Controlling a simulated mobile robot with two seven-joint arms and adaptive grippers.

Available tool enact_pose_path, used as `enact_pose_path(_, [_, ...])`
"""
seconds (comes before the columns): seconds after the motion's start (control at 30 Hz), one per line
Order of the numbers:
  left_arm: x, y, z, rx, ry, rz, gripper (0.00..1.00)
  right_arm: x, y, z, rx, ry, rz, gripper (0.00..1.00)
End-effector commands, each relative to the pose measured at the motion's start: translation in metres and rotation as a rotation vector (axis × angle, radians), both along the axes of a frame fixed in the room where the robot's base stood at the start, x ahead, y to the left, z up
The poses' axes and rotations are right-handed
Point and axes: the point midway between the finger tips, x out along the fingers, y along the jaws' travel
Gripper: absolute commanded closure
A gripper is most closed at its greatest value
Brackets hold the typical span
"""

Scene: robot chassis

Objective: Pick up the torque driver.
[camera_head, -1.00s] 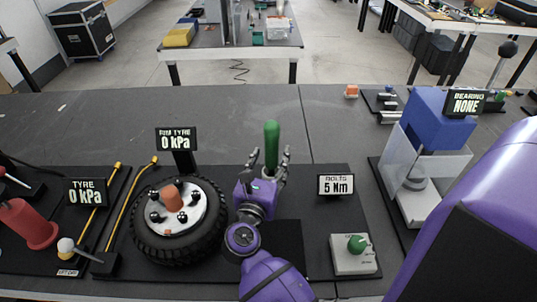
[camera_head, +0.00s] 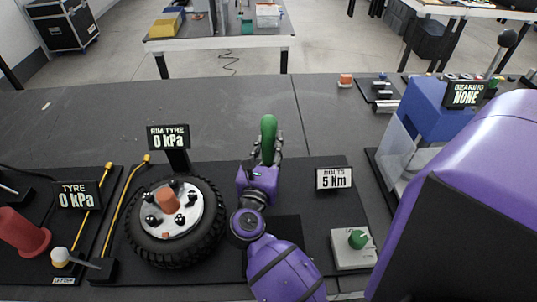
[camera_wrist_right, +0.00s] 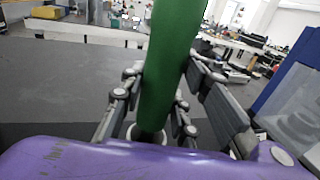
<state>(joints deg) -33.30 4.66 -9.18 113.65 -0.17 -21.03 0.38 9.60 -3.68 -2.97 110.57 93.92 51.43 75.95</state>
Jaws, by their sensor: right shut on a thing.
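The torque driver shows as a green rounded handle (camera_head: 268,128), standing nearly upright with its top bent slightly over, right of the wheel. My right gripper (camera_head: 267,150) is shut on it, with its grey fingers on both sides of the green handle. In the right wrist view the green handle (camera_wrist_right: 172,65) runs up between the fingers (camera_wrist_right: 163,90) and out of the top of the picture. My left gripper is not in view.
A wheel with a black tyre (camera_head: 148,242) lies just left of my right arm. A "BOLTS 5 Nm" sign (camera_head: 334,179) and a box with a green knob (camera_head: 354,248) stand to the right. A blue bearing machine (camera_head: 419,105) is farther right. The table behind the driver is clear.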

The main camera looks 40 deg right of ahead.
Motion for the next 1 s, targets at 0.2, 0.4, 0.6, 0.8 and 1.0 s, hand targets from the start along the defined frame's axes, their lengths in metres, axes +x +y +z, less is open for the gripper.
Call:
enact_pose_path(0.2, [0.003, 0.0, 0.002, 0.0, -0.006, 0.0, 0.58, 0.0, 0.0, 0.006, 0.001, -0.002, -0.001, 1.0])
enact_pose_path(0.4, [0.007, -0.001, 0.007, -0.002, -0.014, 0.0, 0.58, 0.0, 0.0, 0.039, 0.002, -0.009, -0.001, 1.0])
enact_pose_path(0.6, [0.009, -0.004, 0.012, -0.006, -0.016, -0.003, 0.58, 0.0, 0.0, 0.078, 0.001, -0.01, -0.001, 1.0])
enact_pose_path(0.8, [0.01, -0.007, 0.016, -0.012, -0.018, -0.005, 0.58, 0.0, 0.0, 0.103, 0.0, -0.007, -0.001, 1.0])
enact_pose_path(1.0, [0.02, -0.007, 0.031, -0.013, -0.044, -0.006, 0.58, 0.0, 0.0, 0.121, -0.001, -0.008, 0.0, 1.0])
